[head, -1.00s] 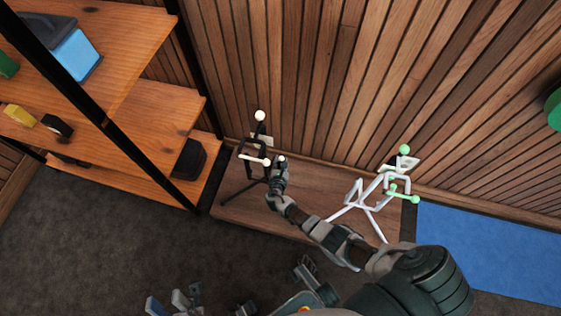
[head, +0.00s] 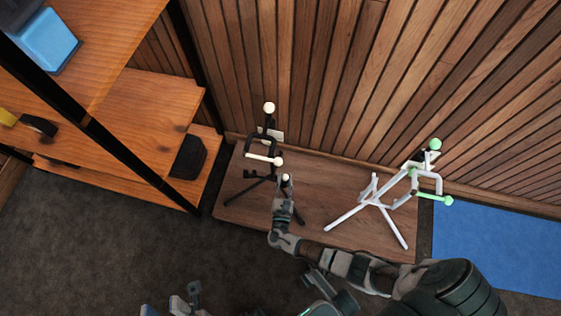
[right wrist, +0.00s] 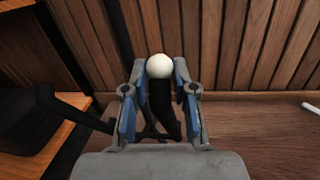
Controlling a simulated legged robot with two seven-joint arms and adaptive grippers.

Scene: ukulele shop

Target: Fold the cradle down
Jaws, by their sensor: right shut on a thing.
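A black stand (head: 262,136) with cream tips stands on a low wooden platform, left of centre in the head view. Its cream-sleeved bar (head: 263,158) sticks out at the front. My right gripper (head: 285,181) is just in front of the stand, shut on a cream-tipped dark prong (right wrist: 160,98). The prong's cream ball (right wrist: 159,66) shows between the fingertips in the right wrist view. Where the prong joins the stand is partly hidden. My left gripper (head: 184,299) is at the bottom edge of the head view, cut off, away from the stand.
A white stand (head: 376,190) with green tips is on the same platform (head: 338,188) to the right. Wooden shelves with a black post (head: 125,160) are at the left. A slatted wall (head: 340,80) is close behind. A blue mat (head: 490,245) lies at the right.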

